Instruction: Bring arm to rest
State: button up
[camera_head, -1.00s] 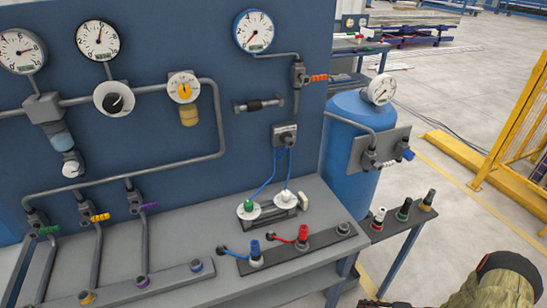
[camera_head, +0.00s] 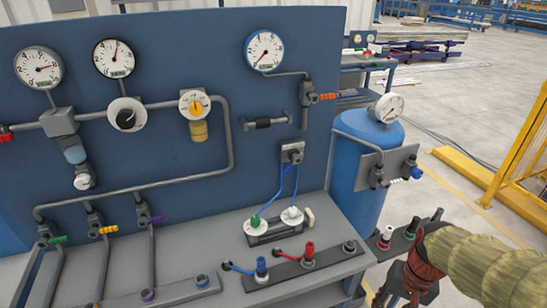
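My gripper (camera_head: 408,284) is at the lower right of the head camera view, at the end of my tan-sleeved arm (camera_head: 490,265). It hangs in front of the side shelf by the blue tank. Its fingertips are too dark and partly cut off to tell whether it is open or shut, and I see nothing clearly held in it. The blue panel (camera_head: 180,60) with gauges and pipes stands on the grey bench (camera_head: 215,245), left of the gripper.
A blue tank (camera_head: 352,200) with a gauge stands right of the panel. A dark plate (camera_head: 335,262) with blue and red connectors lies on the bench front. A yellow fence (camera_head: 525,150) stands at the right. Open floor (camera_head: 450,85) lies beyond.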

jog(key=s+a+r+n+t, duration=0.1)
jog(key=a+r+n+t, duration=0.1)
jog(key=a+r, duration=0.2)
jog(key=s+a+r+n+t+h, duration=0.1)
jog(key=a+r, duration=0.4)
jog(key=r, duration=0.6)
jog(key=shift+s+n+t+p, duration=0.4)
jog(key=shift+s+n+t, duration=0.35)
jog(key=shift+n+t, duration=0.35)
